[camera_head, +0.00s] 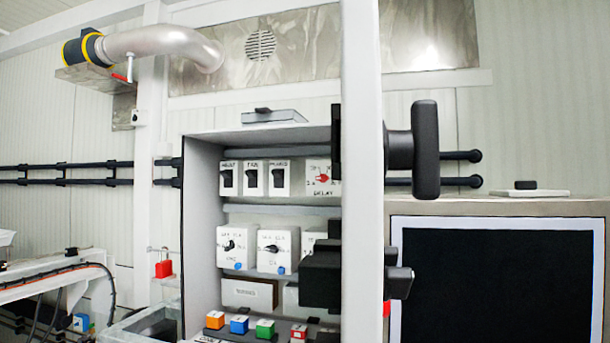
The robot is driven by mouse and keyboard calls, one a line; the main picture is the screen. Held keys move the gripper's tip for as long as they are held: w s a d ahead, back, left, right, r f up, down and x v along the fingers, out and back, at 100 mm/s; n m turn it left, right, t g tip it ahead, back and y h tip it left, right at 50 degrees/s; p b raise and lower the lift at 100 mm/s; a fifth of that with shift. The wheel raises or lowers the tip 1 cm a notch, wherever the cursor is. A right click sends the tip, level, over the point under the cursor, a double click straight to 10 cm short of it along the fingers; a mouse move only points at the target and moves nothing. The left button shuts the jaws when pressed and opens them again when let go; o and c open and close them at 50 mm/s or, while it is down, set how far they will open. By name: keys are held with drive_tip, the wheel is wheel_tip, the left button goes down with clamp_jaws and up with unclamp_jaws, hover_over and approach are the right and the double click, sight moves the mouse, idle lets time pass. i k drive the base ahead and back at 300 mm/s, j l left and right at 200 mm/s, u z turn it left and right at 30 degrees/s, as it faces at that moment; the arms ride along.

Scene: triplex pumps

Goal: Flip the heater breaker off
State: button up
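A grey open-fronted control cabinet (201,235) stands in the middle of the head view. No part of my gripper can be made out in this view.
A white post (362,60) with black handle-like fittings (425,150) hides the cabinet's right side. Below the switches are rotary knobs (229,246) and coloured buttons (239,325). A dark screen (495,285) stands at right, and a pipe (160,42) runs at upper left.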

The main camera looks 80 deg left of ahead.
sight(226, 174)
drive_tip(key=l+u, duration=0.1)
drive_tip(key=u, duration=2.05)
